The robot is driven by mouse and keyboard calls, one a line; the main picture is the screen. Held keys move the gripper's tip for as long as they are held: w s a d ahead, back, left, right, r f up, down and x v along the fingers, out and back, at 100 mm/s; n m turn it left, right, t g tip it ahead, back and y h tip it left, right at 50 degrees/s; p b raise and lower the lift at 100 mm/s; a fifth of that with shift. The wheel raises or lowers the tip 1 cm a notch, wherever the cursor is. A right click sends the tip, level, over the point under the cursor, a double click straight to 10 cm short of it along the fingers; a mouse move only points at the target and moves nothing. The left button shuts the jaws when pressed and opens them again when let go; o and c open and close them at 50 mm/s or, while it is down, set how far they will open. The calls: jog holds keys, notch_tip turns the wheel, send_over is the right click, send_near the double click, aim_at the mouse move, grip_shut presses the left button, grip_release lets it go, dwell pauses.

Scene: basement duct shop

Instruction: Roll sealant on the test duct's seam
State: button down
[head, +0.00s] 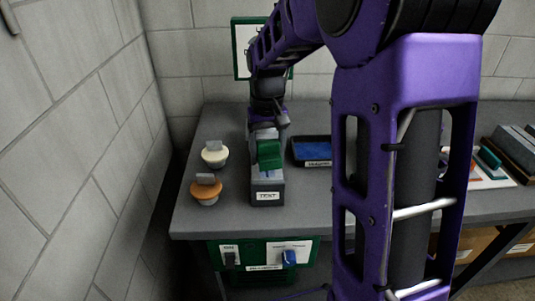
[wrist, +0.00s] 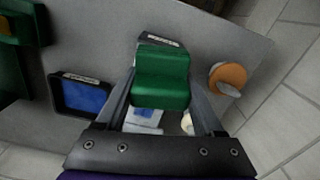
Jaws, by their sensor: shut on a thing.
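The test duct (head: 267,195) is a grey box with a "TEST" label on its front, on the left part of the bench. My gripper (head: 268,138) is above it, shut on a green block-like handle (head: 269,155), which also shows between the fingers in the wrist view (wrist: 162,75). I cannot see a roller under the handle, or tell whether it touches the duct. A blue patch (wrist: 145,112) shows on the duct's pale top in the wrist view. The black tray (head: 296,161) of blue sealant (head: 313,149) is just right of the duct; it also shows in the wrist view (wrist: 58,106).
A cream-topped knob-like piece (head: 215,153) and an orange-topped one (head: 206,190) stand left of the duct on the bench (head: 225,222). A block wall is close on the left. A green panel (head: 264,255) is below the bench front. Other items sit at the far right.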

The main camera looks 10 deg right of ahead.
aim_at(267, 141)
jog(key=shift+r, duration=0.15)
jog(key=shift+r, duration=1.5)
